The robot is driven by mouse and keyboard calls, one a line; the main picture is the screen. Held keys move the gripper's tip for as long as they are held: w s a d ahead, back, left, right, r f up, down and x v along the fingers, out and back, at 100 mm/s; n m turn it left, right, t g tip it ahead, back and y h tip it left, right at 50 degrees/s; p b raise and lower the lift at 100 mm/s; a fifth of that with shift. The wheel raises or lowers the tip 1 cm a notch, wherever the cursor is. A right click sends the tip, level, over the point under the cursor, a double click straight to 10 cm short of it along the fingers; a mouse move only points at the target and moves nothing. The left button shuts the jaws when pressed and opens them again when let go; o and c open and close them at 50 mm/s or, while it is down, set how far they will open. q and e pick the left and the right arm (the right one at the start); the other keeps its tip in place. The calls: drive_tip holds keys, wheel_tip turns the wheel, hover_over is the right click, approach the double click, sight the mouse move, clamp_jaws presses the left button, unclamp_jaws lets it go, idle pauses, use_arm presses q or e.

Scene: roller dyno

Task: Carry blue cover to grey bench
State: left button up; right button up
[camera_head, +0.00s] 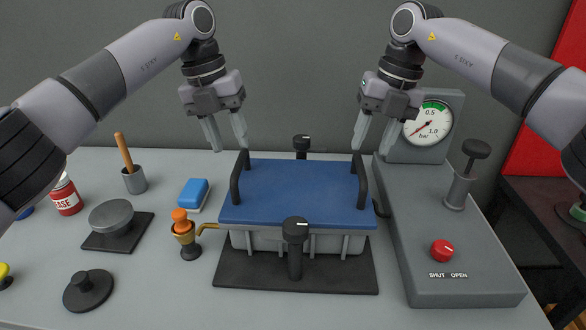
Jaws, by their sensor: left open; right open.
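The blue cover (298,192) lies flat on a light grey ribbed housing (265,240) on a dark base plate. It has a black upright handle at each side, a left handle (238,178) and a right handle (360,180). The grey bench (190,285) is under everything. My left gripper (228,148) is open and empty, just above and behind the left handle. My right gripper (373,150) is open and empty, just above and behind the right handle. Neither gripper visibly holds a handle; exact contact cannot be told.
Black knobbed clamps stand in front (295,245) and behind (301,145) the cover. A grey gauge console (455,270) stands close on the right. An orange-topped brass fitting (184,235), a blue-white block (193,194), a cup (135,181) and a round weight (111,216) are on the left.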

sight(238, 161)
use_arm(q)
drive_tip(key=shift+w+r, duration=0.1)
drive_tip(key=shift+w, duration=0.25)
use_arm(e)
drive_tip(key=shift+w+r, duration=0.1)
drive_tip(key=shift+w, duration=0.25)
use_arm(q)
drive_tip(key=shift+s, duration=0.15)
use_arm(e)
drive_tip(key=shift+s, duration=0.15)
use_arm(q)
drive_tip(key=shift+d+f, duration=0.2)
drive_tip(key=shift+f, duration=1)
drive_tip(key=shift+d+f, duration=0.25)
drive_tip(key=shift+f, duration=0.9)
drive_tip(key=shift+d+f, duration=0.2)
drive_tip(key=shift+f, duration=1)
use_arm(e)
drive_tip(key=shift+a+f, duration=0.25)
drive_tip(key=shift+f, duration=0.9)
drive_tip(key=shift+a+f, duration=0.25)
drive_tip(key=shift+f, duration=0.95)
drive_tip(key=shift+a+f, duration=0.25)
drive_tip(key=shift+f, duration=0.9)
use_arm(q)
drive_tip(key=shift+c, duration=0.2)
use_arm(e)
drive_tip(key=shift+c, duration=0.3)
